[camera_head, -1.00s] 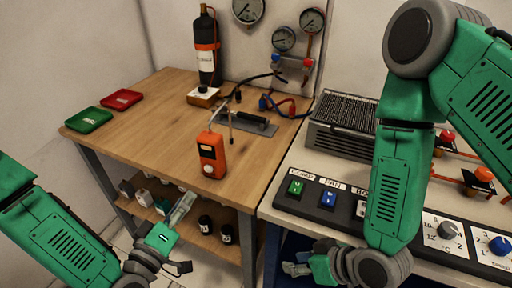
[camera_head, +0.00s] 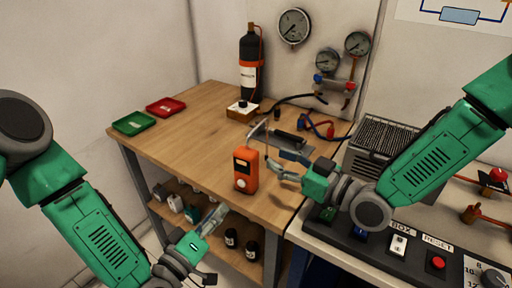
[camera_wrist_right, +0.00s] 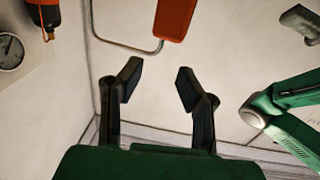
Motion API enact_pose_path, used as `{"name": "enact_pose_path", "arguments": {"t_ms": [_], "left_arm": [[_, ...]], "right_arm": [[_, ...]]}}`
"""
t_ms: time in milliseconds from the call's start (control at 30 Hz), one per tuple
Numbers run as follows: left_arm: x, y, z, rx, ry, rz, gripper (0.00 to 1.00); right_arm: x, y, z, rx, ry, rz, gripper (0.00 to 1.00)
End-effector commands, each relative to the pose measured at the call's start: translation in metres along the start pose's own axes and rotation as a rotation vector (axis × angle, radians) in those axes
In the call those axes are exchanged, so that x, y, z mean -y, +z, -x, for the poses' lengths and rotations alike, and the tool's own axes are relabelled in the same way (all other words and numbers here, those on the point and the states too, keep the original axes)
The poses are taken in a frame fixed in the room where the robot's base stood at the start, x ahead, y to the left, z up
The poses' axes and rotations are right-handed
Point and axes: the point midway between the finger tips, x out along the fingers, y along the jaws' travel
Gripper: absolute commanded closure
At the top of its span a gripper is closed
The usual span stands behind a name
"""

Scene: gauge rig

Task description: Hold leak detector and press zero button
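The leak detector (camera_head: 246,170) is an orange handheld box with a dark display, upright near the front edge of the wooden bench. Its grey bent probe rises behind it; the zero button is too small to make out. My right gripper (camera_head: 277,169) is just right of the detector in the head view. In the right wrist view its two dark fingers (camera_wrist_right: 152,87) are wide apart with nothing between them, and the orange detector (camera_wrist_right: 174,18) is beyond them. My left gripper (camera_head: 214,224) is low, in front of the bench edge, apart from the detector; its finger opening is unclear.
A green tray (camera_head: 133,123) and a red tray (camera_head: 166,107) lie at the bench's left. A black gas bottle (camera_head: 250,60) and hoses stand behind. A control panel (camera_head: 385,240) with buttons is at right. Bench between trays and detector is clear.

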Motion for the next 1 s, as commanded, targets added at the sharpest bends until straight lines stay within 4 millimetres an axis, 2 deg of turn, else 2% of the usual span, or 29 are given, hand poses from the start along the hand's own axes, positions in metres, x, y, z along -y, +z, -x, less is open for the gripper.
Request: {"name": "enact_pose_path", "arguments": {"t_ms": [100,300,500,700,933,967,1000], "left_arm": [[0.0,0.0,0.0,0.0,0.0,0.0,0.66],[0.0,0.0,0.0,0.0,0.0,0.0,0.66],[0.0,0.0,0.0,0.0,0.0,0.0,0.66],[0.0,0.0,0.0,0.0,0.0,0.0,0.66],[0.0,0.0,0.0,0.0,0.0,0.0,0.66],[0.0,0.0,0.0,0.0,0.0,0.0,0.66],[0.0,0.0,0.0,0.0,0.0,0.0,0.66]], "right_arm": [[0.001,0.0,-0.025,-0.001,-0.002,-0.001,0.69],[0.001,0.001,-0.063,0.0,-0.001,0.0,0.69],[0.001,0.001,-0.088,0.0,0.0,-0.002,0.69],[0.001,0.0,-0.097,0.001,0.0,-0.003,0.69],[0.001,0.0,-0.098,0.001,0.0,-0.003,0.69],[0.001,0.0,-0.098,0.001,0.0,-0.003,0.76],[0.001,0.0,-0.098,0.001,0.0,-0.003,0.9]]}}
